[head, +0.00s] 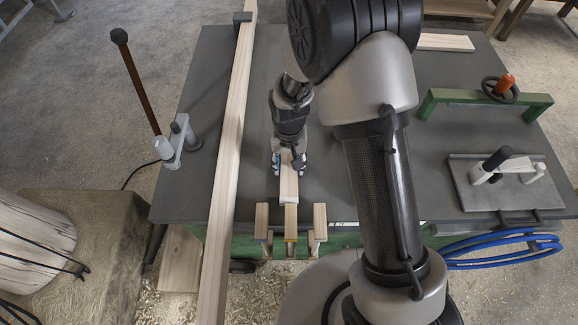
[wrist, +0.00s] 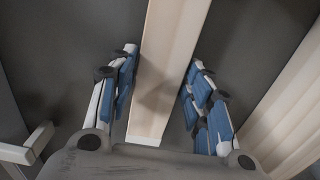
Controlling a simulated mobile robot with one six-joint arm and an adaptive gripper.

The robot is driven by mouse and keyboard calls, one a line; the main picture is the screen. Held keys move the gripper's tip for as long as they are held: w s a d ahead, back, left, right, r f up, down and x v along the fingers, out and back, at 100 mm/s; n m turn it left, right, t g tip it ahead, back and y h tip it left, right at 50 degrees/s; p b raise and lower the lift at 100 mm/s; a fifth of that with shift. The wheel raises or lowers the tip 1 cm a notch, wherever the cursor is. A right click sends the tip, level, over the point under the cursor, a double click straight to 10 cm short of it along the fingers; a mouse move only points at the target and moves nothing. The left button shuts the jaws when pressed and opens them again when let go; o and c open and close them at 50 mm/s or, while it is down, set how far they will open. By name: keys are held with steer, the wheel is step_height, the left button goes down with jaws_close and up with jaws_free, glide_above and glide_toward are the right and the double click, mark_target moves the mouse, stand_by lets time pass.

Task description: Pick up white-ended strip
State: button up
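The white-ended strip (head: 289,187) is a short, pale wooden strip lying on the grey worktop near its front edge. Its white end (head: 288,203) faces the front. In the wrist view the strip (wrist: 165,70) runs up between my fingers, with the white end (wrist: 145,139) at the bottom. My gripper (head: 289,168) is over the strip, pointing down. In the wrist view the blue-padded fingers (wrist: 160,95) stand open on either side of it, with a narrow gap showing at each side. The far part of the strip is hidden under the gripper in the head view.
A long wooden beam (head: 233,125) lies left of the strip. Several short wooden pieces (head: 262,222) stand at the front edge. A white-and-grey clamp (head: 178,142) is at the left edge, a green frame (head: 470,97) and a plate with a lever (head: 480,190) at the right.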

steer(key=c, duration=0.6)
steer(key=shift+c, duration=0.2)
steer(key=shift+r, duration=0.1)
